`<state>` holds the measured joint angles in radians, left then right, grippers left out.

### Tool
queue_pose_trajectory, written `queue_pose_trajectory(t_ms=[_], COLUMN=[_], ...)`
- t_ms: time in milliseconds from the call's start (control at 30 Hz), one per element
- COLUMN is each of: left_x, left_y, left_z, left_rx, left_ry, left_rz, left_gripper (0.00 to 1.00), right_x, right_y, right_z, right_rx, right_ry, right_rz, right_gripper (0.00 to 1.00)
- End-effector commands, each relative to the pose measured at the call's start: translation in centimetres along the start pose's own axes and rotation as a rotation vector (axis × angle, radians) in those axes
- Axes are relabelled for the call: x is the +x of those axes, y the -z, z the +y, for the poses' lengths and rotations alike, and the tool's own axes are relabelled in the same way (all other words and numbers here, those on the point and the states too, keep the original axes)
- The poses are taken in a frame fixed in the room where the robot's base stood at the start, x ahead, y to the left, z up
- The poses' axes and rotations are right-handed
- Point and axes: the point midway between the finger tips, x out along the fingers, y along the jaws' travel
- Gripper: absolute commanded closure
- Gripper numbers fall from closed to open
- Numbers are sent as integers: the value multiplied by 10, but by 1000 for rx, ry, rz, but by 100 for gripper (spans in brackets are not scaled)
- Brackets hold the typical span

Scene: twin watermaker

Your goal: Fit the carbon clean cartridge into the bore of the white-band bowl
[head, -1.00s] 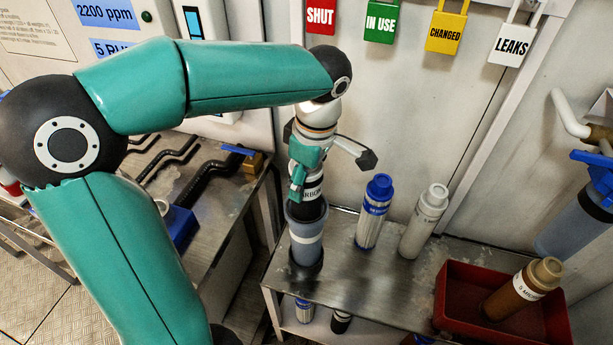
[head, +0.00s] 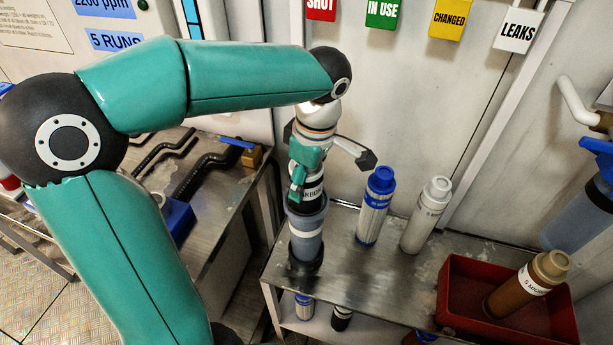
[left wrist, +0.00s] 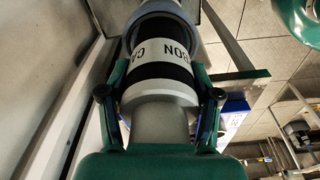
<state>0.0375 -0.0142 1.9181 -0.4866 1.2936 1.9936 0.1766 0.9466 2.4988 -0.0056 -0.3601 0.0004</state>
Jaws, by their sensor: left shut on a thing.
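The carbon cartridge (head: 312,186), black with a white label, is upright in the grasp of my left gripper (head: 307,165). Its lower end is inside the mouth of the grey bowl with a white band (head: 306,233), which stands in a dark holder at the bench's left end. How deep it sits is hidden by the bowl wall. In the left wrist view, both fingers close on the light end of the cartridge (left wrist: 160,70), and the bowl's rim (left wrist: 207,28) surrounds its far end. My right gripper does not show.
A blue-capped cartridge (head: 375,207) and a white one (head: 426,215) stand on the steel bench (head: 370,285) right of the bowl. A red tray (head: 455,320) holds a brown cartridge (head: 527,285). A blue-topped housing (head: 580,215) hangs at right.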

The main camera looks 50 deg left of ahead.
Motion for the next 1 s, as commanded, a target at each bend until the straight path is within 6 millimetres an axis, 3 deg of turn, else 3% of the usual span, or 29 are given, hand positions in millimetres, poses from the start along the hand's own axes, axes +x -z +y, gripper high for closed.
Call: queue_pose_trajectory(t_ms=[1000], left_x=[26], left_y=[-3], left_z=[0], left_rx=[0], left_ry=[0], left_rz=[0], left_gripper=[62], right_x=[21], right_y=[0], right_z=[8], right_rx=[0], right_ry=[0], right_rz=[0], right_gripper=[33])
